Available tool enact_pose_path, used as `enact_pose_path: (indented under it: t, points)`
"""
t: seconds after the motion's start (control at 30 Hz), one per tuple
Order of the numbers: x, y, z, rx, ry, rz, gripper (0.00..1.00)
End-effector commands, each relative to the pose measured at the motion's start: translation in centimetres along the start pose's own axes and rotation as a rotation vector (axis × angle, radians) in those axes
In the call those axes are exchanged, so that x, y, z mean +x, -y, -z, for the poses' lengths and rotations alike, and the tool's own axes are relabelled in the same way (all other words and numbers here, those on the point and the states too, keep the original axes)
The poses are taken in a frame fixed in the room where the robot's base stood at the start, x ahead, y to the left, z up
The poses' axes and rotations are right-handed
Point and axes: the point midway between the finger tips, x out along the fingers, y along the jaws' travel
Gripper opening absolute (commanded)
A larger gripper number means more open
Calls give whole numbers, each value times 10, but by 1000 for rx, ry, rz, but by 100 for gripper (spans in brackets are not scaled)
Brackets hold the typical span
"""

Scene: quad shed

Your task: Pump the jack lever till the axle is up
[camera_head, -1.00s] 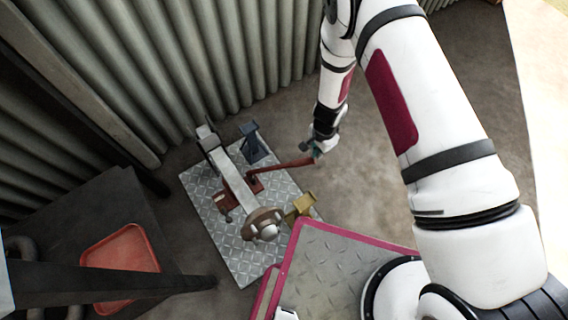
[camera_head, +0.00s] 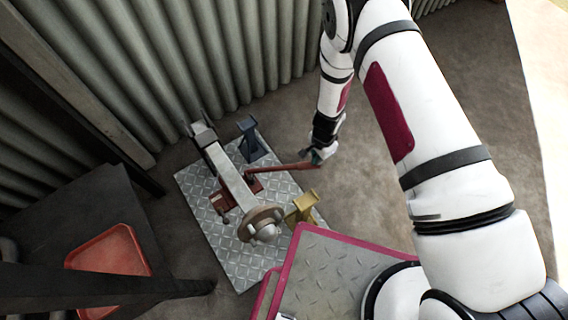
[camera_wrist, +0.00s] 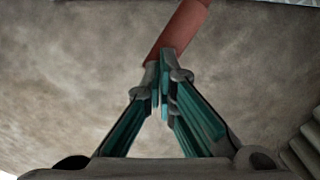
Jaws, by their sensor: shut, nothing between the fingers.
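The jack's red lever (camera_head: 280,168) reaches right from the red jack (camera_head: 226,212) under a pale grey axle beam (camera_head: 232,178). A round brown hub (camera_head: 262,225) is at the beam's near end. My gripper (camera_head: 317,155) is at the lever's outer end. In the wrist view, my gripper's teal-padded fingers (camera_wrist: 165,78) are closed together, and the lever (camera_wrist: 183,30) runs up from just beyond their tips. Whether the tips touch it I cannot tell. The axle's height over the stands is hard to judge from above.
A blue stand (camera_head: 248,145) and a yellow stand (camera_head: 302,208) flank the beam on a diamond-pattern metal plate (camera_head: 215,235). A corrugated wall (camera_head: 200,60) rises behind. A red tray (camera_head: 108,252) lies on a dark surface at left. Floor right of the plate is clear.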

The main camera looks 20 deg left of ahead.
Motion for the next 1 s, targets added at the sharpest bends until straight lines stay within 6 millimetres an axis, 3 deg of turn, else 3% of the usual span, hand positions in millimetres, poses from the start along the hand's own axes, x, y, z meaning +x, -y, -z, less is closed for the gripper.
enact_pose_path:
  t: [0.3,0.57,1.0]
  points:
    - [23,0,0,1,1,0,0]
    - [21,0,0,1,0,0,0]
    - [-19,0,1,0,-1,0,0]
